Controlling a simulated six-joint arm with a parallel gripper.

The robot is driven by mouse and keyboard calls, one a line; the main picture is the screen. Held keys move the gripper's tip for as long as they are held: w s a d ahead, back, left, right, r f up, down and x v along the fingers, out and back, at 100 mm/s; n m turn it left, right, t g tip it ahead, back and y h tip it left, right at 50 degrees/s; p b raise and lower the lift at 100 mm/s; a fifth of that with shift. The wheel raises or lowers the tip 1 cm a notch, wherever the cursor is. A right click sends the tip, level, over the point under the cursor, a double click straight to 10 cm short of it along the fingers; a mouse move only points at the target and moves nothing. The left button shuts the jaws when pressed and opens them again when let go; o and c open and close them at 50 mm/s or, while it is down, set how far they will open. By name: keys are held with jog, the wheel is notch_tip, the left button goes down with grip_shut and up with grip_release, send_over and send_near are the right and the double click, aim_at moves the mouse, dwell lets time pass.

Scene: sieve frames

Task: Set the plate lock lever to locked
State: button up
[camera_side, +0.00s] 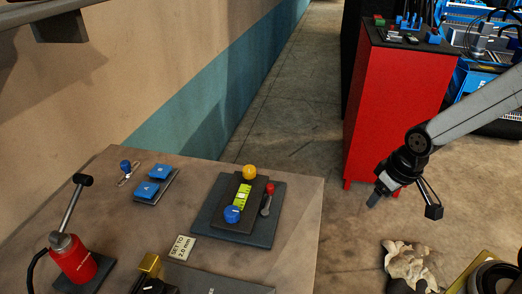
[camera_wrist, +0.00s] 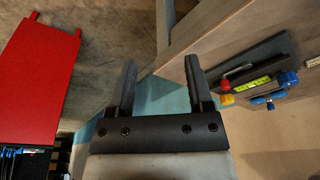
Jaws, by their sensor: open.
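The plate lock lever (camera_side: 267,199) is a short grey arm with a red knob at its upper end. It sits on the right side of a dark plate fixture (camera_side: 208,222) on the table. Beside it are a yellow knob (camera_side: 249,171), a green scale (camera_side: 243,199) and a blue knob (camera_side: 232,214). In the wrist view the lever (camera_wrist: 238,71) is at the upper right, near the yellow knob (camera_wrist: 227,99). My gripper (camera_side: 374,202) is off the table's right edge, well apart from the lever. In the wrist view my gripper (camera_wrist: 161,60) is open and empty.
A "SET TO 2.0 mm" card (camera_side: 182,248) lies in front of the fixture. A red cabinet (camera_side: 396,110) stands behind my gripper; a crumpled cloth (camera_side: 408,262) lies below.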

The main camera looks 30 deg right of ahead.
jog(key=w+a+r+g, duration=0.1)
jog(key=w+a, duration=0.4)
jog(key=w, duration=0.7)
jog(key=g, duration=0.2)
send_over(270, 185)
jog(key=shift+f, duration=0.1)
jog(key=shift+f, duration=0.15)
jog(key=shift+f, duration=3.75)
grip_shut()
